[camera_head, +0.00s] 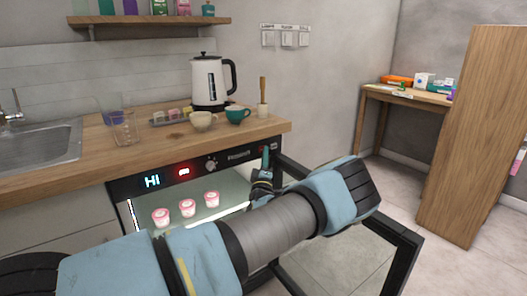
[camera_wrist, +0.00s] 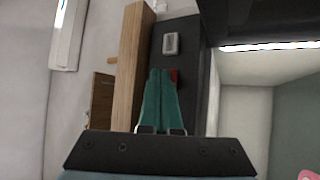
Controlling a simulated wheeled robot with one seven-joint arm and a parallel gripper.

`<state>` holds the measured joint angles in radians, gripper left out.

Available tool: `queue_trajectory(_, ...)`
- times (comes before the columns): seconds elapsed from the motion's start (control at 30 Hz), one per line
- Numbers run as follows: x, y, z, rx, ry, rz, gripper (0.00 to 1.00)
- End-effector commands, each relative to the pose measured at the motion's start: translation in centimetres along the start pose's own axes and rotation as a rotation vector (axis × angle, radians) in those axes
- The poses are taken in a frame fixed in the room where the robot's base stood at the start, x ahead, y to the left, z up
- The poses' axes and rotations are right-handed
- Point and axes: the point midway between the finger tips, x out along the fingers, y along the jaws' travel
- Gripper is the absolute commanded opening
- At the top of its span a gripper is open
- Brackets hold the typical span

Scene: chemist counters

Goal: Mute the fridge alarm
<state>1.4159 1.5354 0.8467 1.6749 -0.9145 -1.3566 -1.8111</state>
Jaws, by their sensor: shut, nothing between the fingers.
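The small fridge (camera_head: 125,190) is built in under the wooden counter. Its black control panel shows a lit "HI" display (camera_head: 152,181), a red lit icon (camera_head: 184,171) and a round knob (camera_head: 211,164). My gripper (camera_head: 266,151) is at the right end of this panel, its green fingers shut and empty. A grey rectangular button (camera_wrist: 171,43) lies just beyond on the panel.
The fridge door (camera_head: 405,262) stands open at the right, beside my arm. Several pink-lidded jars (camera_head: 188,207) stand inside the fridge. The counter (camera_head: 75,165) above holds a kettle (camera_head: 208,84), cups and a glass. A tall wooden cabinet (camera_head: 470,140) stands at the right.

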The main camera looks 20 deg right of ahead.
Motion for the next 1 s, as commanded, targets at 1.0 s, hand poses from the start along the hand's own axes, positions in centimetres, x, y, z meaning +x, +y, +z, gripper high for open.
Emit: queue_trajectory(1.0, -1.2, 0.8, 0.8, 0.001, 0.001, 0.0, 0.0)
